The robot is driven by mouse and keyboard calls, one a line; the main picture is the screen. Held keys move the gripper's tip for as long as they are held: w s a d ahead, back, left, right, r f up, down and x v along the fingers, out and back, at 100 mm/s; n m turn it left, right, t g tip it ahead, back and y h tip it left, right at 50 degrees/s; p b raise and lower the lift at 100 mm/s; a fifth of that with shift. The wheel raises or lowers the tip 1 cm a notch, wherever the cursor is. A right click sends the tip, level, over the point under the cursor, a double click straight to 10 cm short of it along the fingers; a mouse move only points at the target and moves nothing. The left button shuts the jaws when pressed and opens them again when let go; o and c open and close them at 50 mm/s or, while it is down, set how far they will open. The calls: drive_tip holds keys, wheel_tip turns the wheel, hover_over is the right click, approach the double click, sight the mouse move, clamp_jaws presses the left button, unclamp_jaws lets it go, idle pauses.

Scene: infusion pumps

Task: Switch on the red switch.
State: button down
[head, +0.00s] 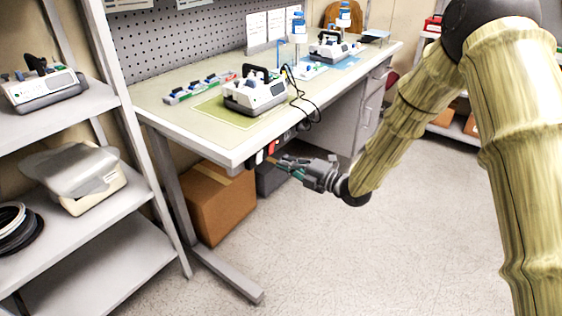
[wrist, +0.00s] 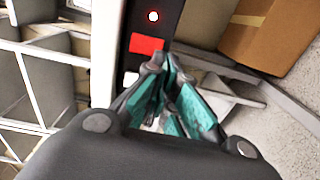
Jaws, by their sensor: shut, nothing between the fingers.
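The red switch (wrist: 146,43) is on a dark strip (wrist: 165,14) in the wrist view. In the head view a small red patch (head: 271,148) shows under the table's front edge. In the head view my gripper (head: 280,162) is just below the table edge.
The workbench (head: 190,128) carries an infusion pump (head: 255,94) on a green mat, and another pump stands farther back. A cardboard box (head: 218,200) is under the bench. A shelf rack (head: 60,235) stands at the left. The floor in front is clear.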

drive_tip(key=f+v, duration=0.1)
drive_tip(key=v, duration=0.8)
drive_tip(key=shift+d+f, duration=0.25)
drive_tip(key=shift+f, duration=0.1)
drive_tip(key=shift+s, duration=0.15)
drive_tip(key=s+d+f+m+g+h, duration=0.1)
drive_tip(key=s+d+f+m+h, duration=0.3)
drive_tip(key=s+f+m, duration=0.5)
drive_tip(key=s+d+f+m+g+h, duration=0.1)
drive_tip(key=s+d+f+m+h, duration=0.35)
drive_tip(key=f, duration=0.65)
drive_tip(key=s+d+f+m+g+h, duration=0.2)
drive_tip(key=s+d+f+m+h, duration=0.1)
drive_tip(key=s+f+m, duration=0.55)
drive_tip(key=s+d+f+m+g+h, duration=0.1)
drive_tip(key=s+d+f+m+g, duration=0.15)
drive_tip(key=s, duration=0.45)
drive_tip(key=s+d+f+m+g+h, duration=0.1)
drive_tip(key=s+d+f+m, duration=0.15)
drive_tip(key=s, duration=0.55)
drive_tip(key=s+d+f+m+g+h, duration=0.1)
drive_tip(key=s+d+m+g, duration=0.15)
drive_tip(key=s, duration=0.45)
wheel_tip(320, 180, up, 13)
drive_tip(key=p, duration=1.3)
drive_tip(key=shift+a+r+t, duration=0.2)
drive_tip(key=shift+a+t, duration=0.1)
drive_tip(key=shift+t, duration=0.1)
drive_tip(key=shift+m, duration=0.25)
